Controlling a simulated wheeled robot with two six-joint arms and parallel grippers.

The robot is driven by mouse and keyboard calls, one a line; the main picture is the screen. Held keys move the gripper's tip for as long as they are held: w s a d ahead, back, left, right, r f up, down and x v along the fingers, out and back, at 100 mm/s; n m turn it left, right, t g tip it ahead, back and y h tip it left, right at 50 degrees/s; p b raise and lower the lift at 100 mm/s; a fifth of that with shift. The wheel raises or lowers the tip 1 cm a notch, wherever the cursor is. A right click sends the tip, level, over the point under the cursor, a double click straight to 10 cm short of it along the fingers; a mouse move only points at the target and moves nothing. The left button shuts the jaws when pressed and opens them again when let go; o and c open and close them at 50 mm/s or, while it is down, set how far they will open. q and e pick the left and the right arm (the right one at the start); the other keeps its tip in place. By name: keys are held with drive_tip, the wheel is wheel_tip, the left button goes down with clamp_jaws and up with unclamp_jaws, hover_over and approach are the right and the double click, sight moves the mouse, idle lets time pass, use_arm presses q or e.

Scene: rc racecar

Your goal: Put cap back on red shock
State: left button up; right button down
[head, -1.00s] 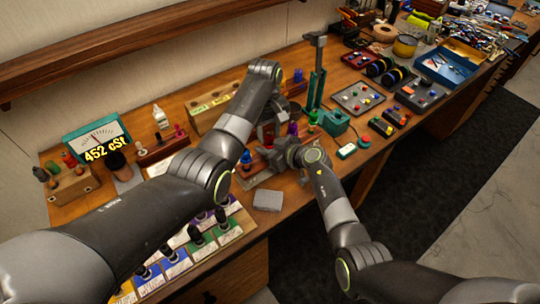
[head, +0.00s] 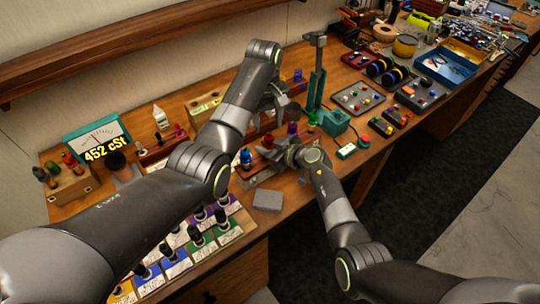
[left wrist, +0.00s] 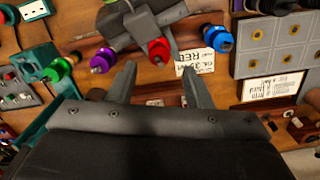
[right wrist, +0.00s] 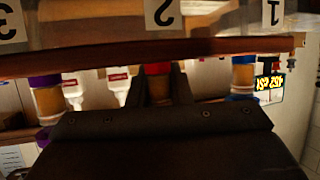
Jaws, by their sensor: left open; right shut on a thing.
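The red shock shows its round red end (left wrist: 158,50) in the left wrist view, and a red collar (right wrist: 157,69) over an amber body in the right wrist view. It stands in the rack between the purple shock (left wrist: 102,61) and the blue shock (left wrist: 218,39). My right gripper (head: 272,153) is shut on the red shock; its fingers flank the body in the right wrist view (right wrist: 158,85). My left gripper (head: 280,104) is open and empty behind the rack; its fingers (left wrist: 160,78) point toward the red end. I cannot tell whether a cap sits on it.
A green shock (left wrist: 57,70) stands beyond the purple one. A teal press (head: 333,121) stands right of the rack. A wooden tool block (head: 72,187) and viscosity meter (head: 97,138) are at left. A grey block (head: 267,200) lies near the front edge.

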sight(270, 148)
use_arm(q)
drive_tip(key=shift+c, duration=0.5)
drive_tip(key=shift+w+r+n, duration=0.1)
drive_tip(key=shift+r+n, duration=1.5)
drive_tip(key=shift+r, duration=0.2)
drive_tip(key=shift+d+f, duration=0.1)
drive_tip(key=shift+f, duration=3.95)
clamp_jaws()
drive_tip(key=shift+m, duration=1.6)
